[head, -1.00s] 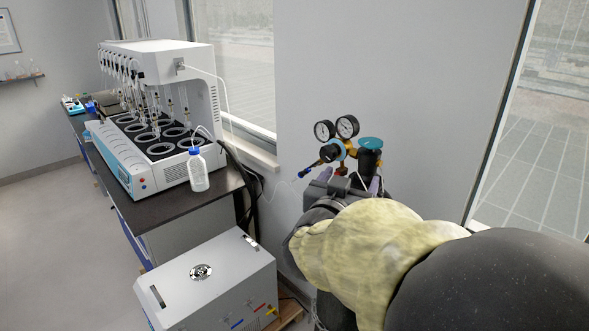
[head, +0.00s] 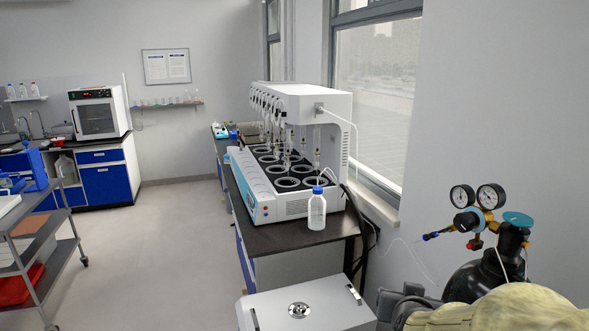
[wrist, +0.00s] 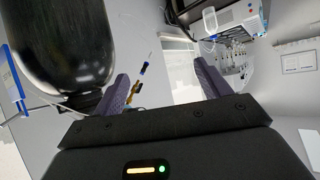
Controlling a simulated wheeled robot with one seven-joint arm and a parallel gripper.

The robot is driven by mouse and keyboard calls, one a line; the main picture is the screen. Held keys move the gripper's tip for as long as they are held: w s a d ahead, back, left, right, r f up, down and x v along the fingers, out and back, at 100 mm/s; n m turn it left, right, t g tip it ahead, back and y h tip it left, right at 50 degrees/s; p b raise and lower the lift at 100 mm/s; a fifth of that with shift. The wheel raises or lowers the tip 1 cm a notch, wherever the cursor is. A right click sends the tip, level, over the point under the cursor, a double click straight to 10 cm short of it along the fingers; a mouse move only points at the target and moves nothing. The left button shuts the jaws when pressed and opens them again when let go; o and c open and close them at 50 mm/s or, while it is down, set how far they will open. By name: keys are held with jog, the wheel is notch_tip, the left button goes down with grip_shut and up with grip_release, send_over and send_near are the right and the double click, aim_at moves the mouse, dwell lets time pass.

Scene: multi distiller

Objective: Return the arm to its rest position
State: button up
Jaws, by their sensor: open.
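My gripper (wrist: 158,88) shows in the wrist view with its two purple-grey fingers apart and nothing between them. In the head view my arm, in a pale yellow cover, is at the bottom right corner, and part of the grey wrist shows beside it; the fingers are hidden there. The black gas cylinder (head: 487,277) stands just behind my arm, with a regulator and two round gauges (head: 477,197) on top. In the wrist view the cylinder (wrist: 62,40) fills the upper left, apart from the fingers.
The white multi distiller (head: 312,108) stands on a dark bench (head: 275,238) with a blue-capped bottle (head: 317,211) at its front corner. A white box unit (head: 320,310) is below, left of my arm. A cart (head: 35,250) stands far left. The middle floor is clear.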

jog(key=s+a+f+n+g+y, duration=0.3)
jog(key=s+a+f+g, duration=0.4)
jog(key=s+f, duration=0.4)
jog(key=shift+f+n+g+y, duration=0.3)
jog(key=shift+f+n+g, duration=0.1)
jog(key=shift+f+g, duration=0.4)
jog(key=shift+d+r, duration=0.1)
